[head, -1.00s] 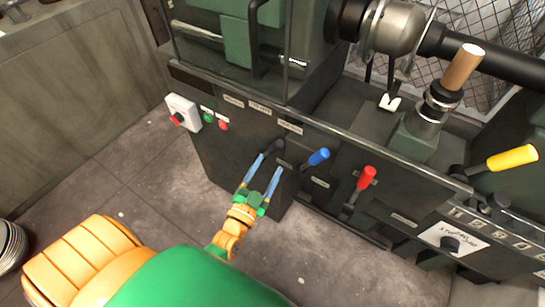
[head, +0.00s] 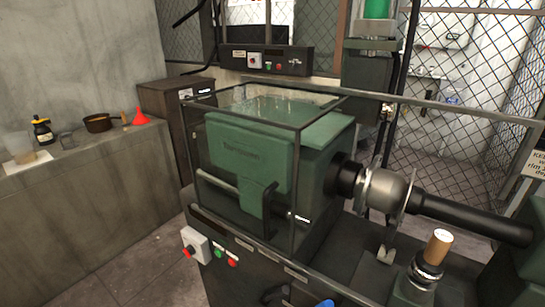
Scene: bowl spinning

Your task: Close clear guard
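The clear guard (head: 224,190) is a see-through box with a thin dark frame. It stands around the green headstock (head: 322,160) of the lathe, in the middle of the head view. A dark upright handle (head: 268,212) shows at its front. The round metal bowl (head: 388,192) on the spindle, to the right, is outside the guard and uncovered. Neither of my grippers is in view, so I cannot see how they stand relative to the guard.
A control box with a red knob (head: 195,246) and green and red buttons (head: 226,257) sit on the lathe's front. A wooden-topped post (head: 437,248) stands at right. A counter (head: 80,215) with a pan and red funnel lies left. Mesh fencing (head: 440,150) is behind.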

